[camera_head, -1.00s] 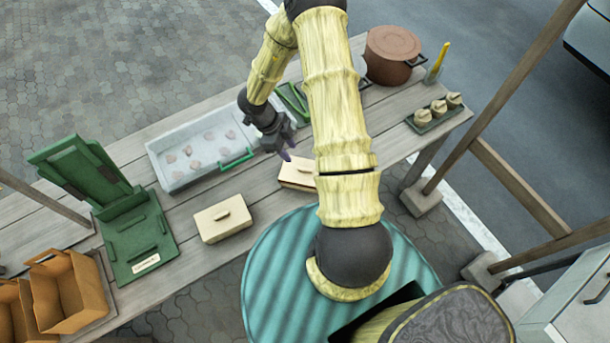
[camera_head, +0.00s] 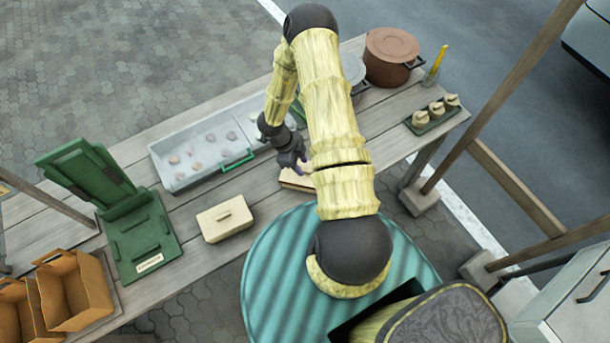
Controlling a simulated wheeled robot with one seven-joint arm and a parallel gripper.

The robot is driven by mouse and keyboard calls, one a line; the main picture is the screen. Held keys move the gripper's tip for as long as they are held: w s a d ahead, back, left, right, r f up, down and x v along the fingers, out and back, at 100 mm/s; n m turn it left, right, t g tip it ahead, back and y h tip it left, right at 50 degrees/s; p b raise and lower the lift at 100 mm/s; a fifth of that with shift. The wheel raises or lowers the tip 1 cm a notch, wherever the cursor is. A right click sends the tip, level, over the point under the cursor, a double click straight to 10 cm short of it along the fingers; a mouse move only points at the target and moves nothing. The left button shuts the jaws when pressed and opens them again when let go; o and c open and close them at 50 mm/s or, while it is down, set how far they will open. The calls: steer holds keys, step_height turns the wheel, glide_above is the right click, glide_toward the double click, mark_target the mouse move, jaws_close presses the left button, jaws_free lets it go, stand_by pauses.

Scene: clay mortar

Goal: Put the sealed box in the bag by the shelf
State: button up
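A cream lidded box (camera_head: 224,218) with a small handle on top sits on the plank table, right of the green stand. A second cream box (camera_head: 296,182) sits further right, partly hidden behind my arm and gripper. I cannot tell from here which box is sealed. My gripper (camera_head: 299,166) points down at the top of this second box, over or touching its lid. Its fingers are dark and small, so their opening is unclear. Two open brown paper bags stand at the table's left end, one nearer the middle (camera_head: 72,290) and one at the picture's edge (camera_head: 18,312).
A grey tray (camera_head: 172,183) with pinkish pieces and a green handle lies behind the boxes. A green stand (camera_head: 140,235) is between bags and boxes. Wooden posts flank the table.

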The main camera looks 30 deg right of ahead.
steer(key=shift+x, duration=0.9)
jaws_close()
